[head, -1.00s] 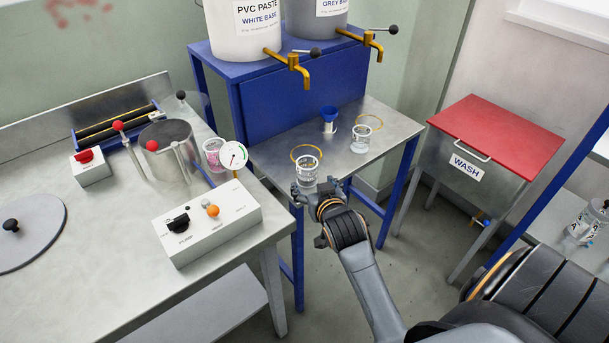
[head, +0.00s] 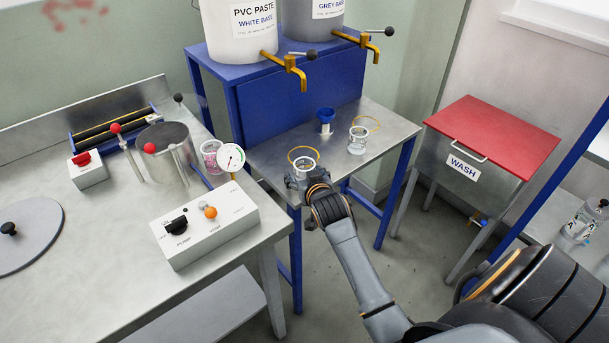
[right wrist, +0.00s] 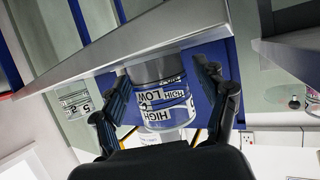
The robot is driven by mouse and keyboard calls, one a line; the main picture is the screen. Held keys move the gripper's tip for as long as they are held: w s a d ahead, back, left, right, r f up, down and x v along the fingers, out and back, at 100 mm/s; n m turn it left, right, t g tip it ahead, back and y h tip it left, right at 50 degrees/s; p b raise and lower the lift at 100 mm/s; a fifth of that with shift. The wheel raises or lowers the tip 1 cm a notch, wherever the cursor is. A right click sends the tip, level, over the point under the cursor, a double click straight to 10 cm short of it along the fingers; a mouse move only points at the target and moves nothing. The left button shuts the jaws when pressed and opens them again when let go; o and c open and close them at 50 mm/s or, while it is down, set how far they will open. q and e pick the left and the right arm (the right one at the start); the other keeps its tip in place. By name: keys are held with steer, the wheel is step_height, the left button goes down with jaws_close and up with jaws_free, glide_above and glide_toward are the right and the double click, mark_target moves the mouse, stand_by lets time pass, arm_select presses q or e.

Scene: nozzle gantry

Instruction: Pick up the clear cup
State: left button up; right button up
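A clear cup (head: 304,163) with printed markings stands at the front edge of the small steel table (head: 345,177), beside a gold ring. My right gripper (head: 295,182) is at this cup and hides its lower part. In the right wrist view the cup (right wrist: 163,98) shows HIGH and LOW labels between the two fingers (right wrist: 163,105). The fingers are spread on either side of it, with small gaps seeming to remain. A second clear cup (head: 357,142) stands farther right on the same table. My left gripper is not in view.
A blue funnel-topped item (head: 326,119) stands behind the cups. Brass taps (head: 292,69) hang above the table from the paste tubs (head: 240,30). A control box (head: 205,225) and pink-tinted cup (head: 211,156) are on the left bench. A red-lidded wash bin (head: 492,140) is right.

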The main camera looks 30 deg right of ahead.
mark_target(302, 162)
steer(key=c, duration=1)
steer(key=shift+r, duration=0.55)
step_height(302, 162, up, 2)
steer(key=shift+r, duration=0.25)
steer(key=s+a+r, duration=0.2)
steer(key=s+r, duration=0.1)
steer(key=s, duration=0.1)
steer(key=s+a+r, duration=0.6)
steer(key=s, duration=0.1)
steer(key=shift+s+r+p, duration=0.25)
steer(key=shift+s+p, duration=0.05)
